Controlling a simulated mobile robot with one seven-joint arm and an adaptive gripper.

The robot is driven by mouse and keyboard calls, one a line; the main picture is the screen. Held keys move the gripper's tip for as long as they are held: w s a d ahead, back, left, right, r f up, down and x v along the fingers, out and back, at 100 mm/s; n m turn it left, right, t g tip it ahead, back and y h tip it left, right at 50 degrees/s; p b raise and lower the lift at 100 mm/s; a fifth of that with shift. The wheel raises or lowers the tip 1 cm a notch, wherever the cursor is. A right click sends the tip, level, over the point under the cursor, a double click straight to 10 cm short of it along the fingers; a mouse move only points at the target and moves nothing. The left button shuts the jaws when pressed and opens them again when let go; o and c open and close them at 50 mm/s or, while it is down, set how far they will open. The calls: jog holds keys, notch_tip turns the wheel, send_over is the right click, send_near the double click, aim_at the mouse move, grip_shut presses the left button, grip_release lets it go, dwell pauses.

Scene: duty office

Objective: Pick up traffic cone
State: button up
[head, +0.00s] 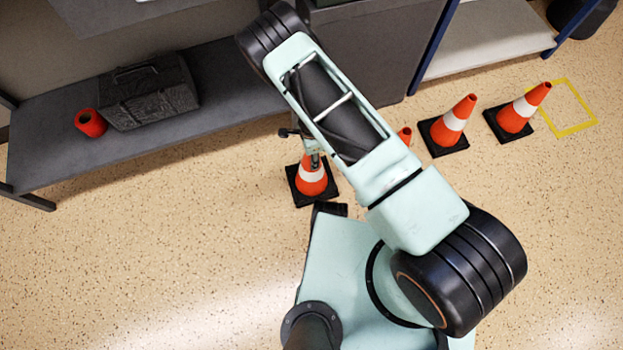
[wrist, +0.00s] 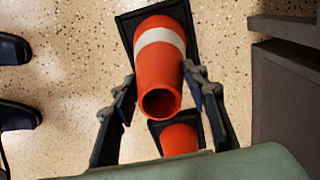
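An orange traffic cone with a white band (head: 312,179) stands on its black base on the floor in the head view, below my gripper (head: 313,158). In the wrist view the cone (wrist: 162,60) is seen from above, its open tip toward me. My gripper (wrist: 160,85) is open, with one finger on each side of the cone's upper part. The right finger looks very close to the cone; I cannot tell if it touches. A second cone (wrist: 180,140) shows partly behind my gripper's body. Two more cones (head: 450,127) (head: 518,113) stand to the right; another (head: 404,135) is mostly hidden by my arm.
A low grey bench (head: 50,135) at the left holds a dark toolbox (head: 150,95) and a red-orange roll (head: 90,123). A dark cabinet (head: 385,45) stands behind my arm. A yellow floor square (head: 578,105) is empty. Dark shoe-like shapes (wrist: 15,115) show at the wrist view's left.

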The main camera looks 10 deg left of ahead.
grip_shut()
jog(key=shift+r, duration=0.1)
